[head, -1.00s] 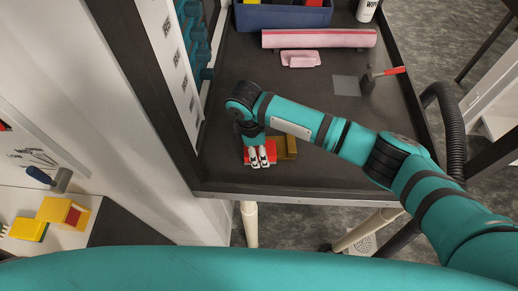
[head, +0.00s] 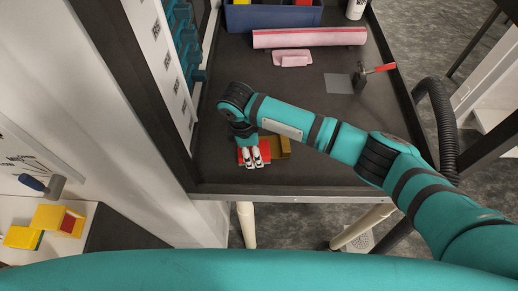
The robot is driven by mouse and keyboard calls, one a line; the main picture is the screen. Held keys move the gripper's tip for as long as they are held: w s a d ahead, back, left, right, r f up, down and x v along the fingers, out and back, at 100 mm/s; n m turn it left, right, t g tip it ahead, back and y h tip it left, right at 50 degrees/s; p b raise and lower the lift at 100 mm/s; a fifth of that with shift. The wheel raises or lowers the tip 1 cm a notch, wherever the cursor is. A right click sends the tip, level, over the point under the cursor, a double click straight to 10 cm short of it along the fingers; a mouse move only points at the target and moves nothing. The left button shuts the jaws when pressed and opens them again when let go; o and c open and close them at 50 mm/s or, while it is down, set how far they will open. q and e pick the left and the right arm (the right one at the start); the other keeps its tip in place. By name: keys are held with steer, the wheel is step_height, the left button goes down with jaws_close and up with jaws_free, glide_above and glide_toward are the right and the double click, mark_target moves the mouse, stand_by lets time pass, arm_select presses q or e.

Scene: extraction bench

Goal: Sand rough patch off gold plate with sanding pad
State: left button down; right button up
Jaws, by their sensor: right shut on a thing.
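My right gripper (head: 251,159) is low over the dark bench near its front left corner. It is shut on a red pad (head: 265,152), which appears to be the sanding pad. The gold plate (head: 281,147) lies on the bench behind and to the right of the pad, partly covered by the pad and my gripper. I cannot tell whether the pad touches the plate's face, and no rough patch can be made out. My left gripper is not in view.
A pink roll (head: 310,37) and a pink block (head: 292,59) lie farther back, before a blue bin (head: 270,18). A red-handled tool (head: 362,77) stands by a grey square sheet (head: 338,83). The bench's middle right lies under my arm.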

steer(key=shift+s+a+f, duration=0.1)
steer(key=shift+a, duration=0.1)
steer(key=shift+d, duration=0.1)
steer(key=shift+w+d, duration=0.2)
steer(key=shift+d, duration=1.25)
steer(key=shift+a+r, duration=0.1)
steer(key=shift+r, duration=4.55)
steer(key=shift+f, duration=0.1)
